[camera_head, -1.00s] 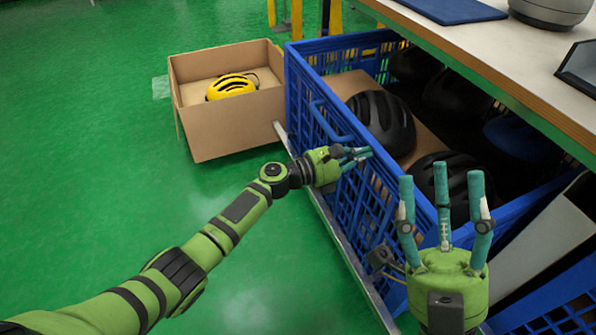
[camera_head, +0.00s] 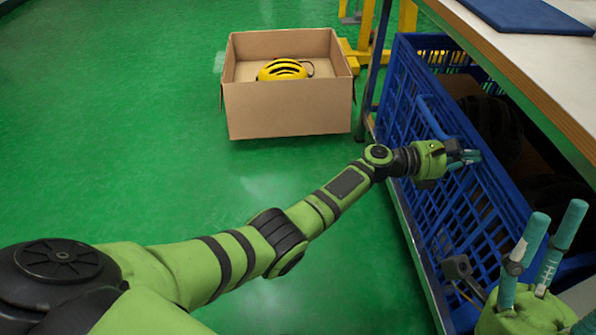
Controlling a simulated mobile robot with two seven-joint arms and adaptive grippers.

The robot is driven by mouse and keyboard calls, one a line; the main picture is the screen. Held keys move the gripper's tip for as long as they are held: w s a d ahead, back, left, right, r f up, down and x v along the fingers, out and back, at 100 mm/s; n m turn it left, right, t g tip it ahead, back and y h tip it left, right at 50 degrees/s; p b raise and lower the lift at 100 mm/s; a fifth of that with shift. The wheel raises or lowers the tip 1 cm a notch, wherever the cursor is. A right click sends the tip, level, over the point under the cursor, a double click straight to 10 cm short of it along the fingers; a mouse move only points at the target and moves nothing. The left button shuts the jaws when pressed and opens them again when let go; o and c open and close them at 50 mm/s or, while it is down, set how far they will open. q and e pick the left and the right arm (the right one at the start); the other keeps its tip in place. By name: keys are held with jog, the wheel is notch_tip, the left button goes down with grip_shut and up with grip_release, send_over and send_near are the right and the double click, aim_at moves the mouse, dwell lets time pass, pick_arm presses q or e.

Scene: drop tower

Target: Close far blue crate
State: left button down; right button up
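The blue crate (camera_head: 440,190) is on the right, partly under the table, with dark helmets (camera_head: 492,122) inside. A blue handle (camera_head: 432,116) stands out from its near side wall. My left gripper (camera_head: 468,158) is at that wall, just below the handle, its fingers pointing right over the slats. I cannot tell whether the fingers touch the crate or how far they are apart. My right gripper (camera_head: 545,240) is at the lower right, its fingers pointing up and spread, with nothing between them. Its lower part is cut off by the picture edge.
A cardboard box (camera_head: 288,108) with a yellow helmet (camera_head: 283,69) stands on the green floor left of the crate. The wooden table (camera_head: 530,62) overhangs the crate, with a blue mat (camera_head: 530,14) on it. Yellow posts (camera_head: 385,30) stand behind. The floor at left is clear.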

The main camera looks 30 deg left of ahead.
pick_arm(q)
jog(key=shift+w+d+r, duration=0.1)
jog(key=shift+d+r, duration=0.1)
jog(key=shift+d, duration=0.05)
jog(key=shift+d+r, duration=0.1)
jog(key=shift+r, duration=0.1)
dwell(0.4)
